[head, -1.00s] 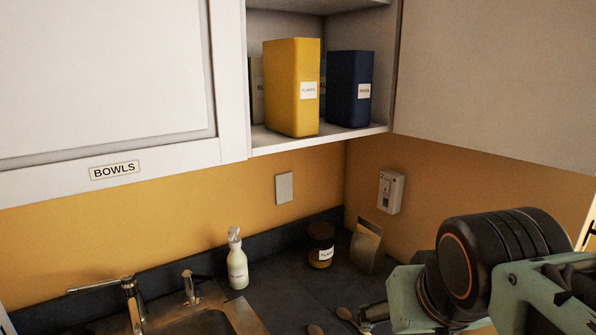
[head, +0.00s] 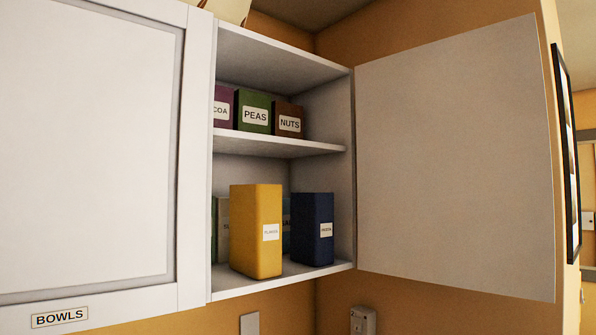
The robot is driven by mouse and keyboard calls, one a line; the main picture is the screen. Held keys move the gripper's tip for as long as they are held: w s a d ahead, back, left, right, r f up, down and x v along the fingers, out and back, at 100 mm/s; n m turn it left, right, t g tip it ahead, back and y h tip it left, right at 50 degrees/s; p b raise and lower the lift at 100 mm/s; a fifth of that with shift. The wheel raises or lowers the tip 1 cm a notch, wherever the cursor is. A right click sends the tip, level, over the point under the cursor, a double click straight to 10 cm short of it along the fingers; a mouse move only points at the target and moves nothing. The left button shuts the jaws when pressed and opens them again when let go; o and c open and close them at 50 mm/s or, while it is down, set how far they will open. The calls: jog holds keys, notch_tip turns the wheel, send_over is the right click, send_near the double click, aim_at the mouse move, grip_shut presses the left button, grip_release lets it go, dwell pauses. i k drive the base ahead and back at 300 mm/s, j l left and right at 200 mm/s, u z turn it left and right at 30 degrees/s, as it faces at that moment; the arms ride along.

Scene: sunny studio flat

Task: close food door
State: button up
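The food door (head: 455,160) is a plain pale cupboard door in the head view. It stands wide open, swung out to the right from its hinge side at the cupboard's right wall. The open cupboard (head: 285,147) has two visible shelf levels. My gripper is not in the head view now, so its state and its distance from the door are hidden.
Upper shelf boxes include a peas box (head: 253,112) and a nuts box (head: 288,118). A yellow box (head: 256,230) and a navy box (head: 312,228) stand below. The closed bowls door (head: 85,150) is at left. A dark picture frame (head: 567,150) hangs at right.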

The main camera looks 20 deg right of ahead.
aim_at(454, 175)
jog(key=l+u, duration=0.25)
jog(key=u, duration=0.2)
jog(key=l+u, duration=0.3)
jog(key=u, duration=0.15)
jog(key=k+l+u, duration=0.1)
jog(key=l+u, duration=0.15)
jog(key=k+l+u, duration=0.2)
jog(key=l, duration=0.2)
jog(key=k+l+u, duration=0.15)
jog(key=l, duration=0.2)
jog(key=k+l+u, duration=0.15)
jog(key=l, duration=0.2)
jog(key=k+l, duration=0.3)
jog(key=l, duration=0.15)
jog(key=k+l+u, duration=0.1)
jog(key=k+l, duration=0.2)
jog(key=l, duration=0.15)
jog(key=k+l, duration=0.3)
jog(key=l, duration=0.15)
jog(key=k+l, duration=0.1)
jog(key=l, duration=0.2)
jog(key=k+l, duration=0.15)
jog(key=l, duration=0.2)
jog(key=i+l, duration=0.15)
jog(key=k+j+u, duration=0.1)
jog(key=k, duration=0.35)
